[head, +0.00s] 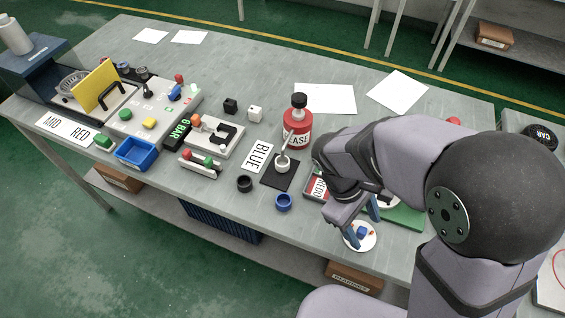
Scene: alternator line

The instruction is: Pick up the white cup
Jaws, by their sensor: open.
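The white cup (283,165) stands upright on a small black mat (279,182) near the middle of the table. A light stick-like thing leans up out of it. My gripper (362,222) is to the right of the cup and nearer the front edge, pointing down with its fingers apart. It is above or at a round white dish (358,243) that holds a small blue piece and red bits. The cup is clear of my gripper.
A red bottle (298,130) with a black cap stands just behind the cup. A black cup (244,184) and a blue cup (283,202) stand in front. A BLUE card (257,158) lies to the left. My arm hides part of the table's right side.

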